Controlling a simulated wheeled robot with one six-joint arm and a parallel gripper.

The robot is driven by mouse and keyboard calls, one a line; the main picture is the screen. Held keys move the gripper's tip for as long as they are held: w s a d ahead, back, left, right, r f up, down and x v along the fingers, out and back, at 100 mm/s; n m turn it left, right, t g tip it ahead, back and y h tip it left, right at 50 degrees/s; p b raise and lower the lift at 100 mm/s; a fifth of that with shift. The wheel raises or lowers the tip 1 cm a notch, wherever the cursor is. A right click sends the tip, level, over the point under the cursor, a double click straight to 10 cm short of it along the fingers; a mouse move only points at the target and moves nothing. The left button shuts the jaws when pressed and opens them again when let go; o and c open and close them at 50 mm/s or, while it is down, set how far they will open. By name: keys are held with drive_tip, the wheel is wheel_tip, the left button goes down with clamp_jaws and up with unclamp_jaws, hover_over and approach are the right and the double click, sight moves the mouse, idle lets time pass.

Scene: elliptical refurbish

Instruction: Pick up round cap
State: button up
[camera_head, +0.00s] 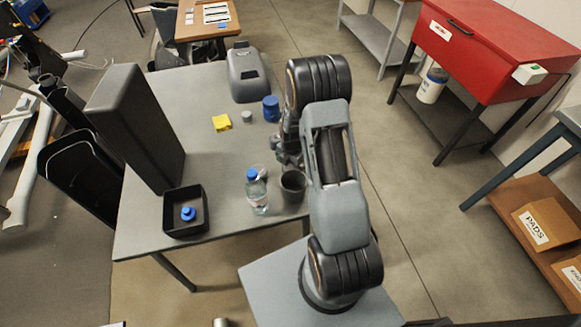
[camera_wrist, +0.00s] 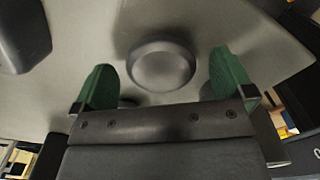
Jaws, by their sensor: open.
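A round grey cap (camera_wrist: 162,65) with a raised rim lies on the grey table in the wrist view. It sits beyond and between the two green fingertips of my gripper (camera_wrist: 162,82), which are wide apart, with clear space on both sides. In the head view a small grey round piece (camera_head: 247,116) stands on the table; I cannot tell surely that it is the same one. There my gripper (camera_head: 284,158) is low over the table's right side, partly hidden by my arm.
A clear bottle with a blue cap (camera_head: 257,193) and a dark cup (camera_head: 293,187) stand near my gripper. A blue jar (camera_head: 271,108), a yellow block (camera_head: 221,122), a grey case (camera_head: 246,75), a black tray (camera_head: 168,228) and a tall dark box (camera_head: 135,125) share the table (camera_head: 215,160).

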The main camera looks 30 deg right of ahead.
drive_tip(key=shift+f, duration=0.75)
drive_tip(key=c, duration=1)
drive_tip(key=shift+o, duration=0.2)
drive_tip(key=shift+r, duration=0.1)
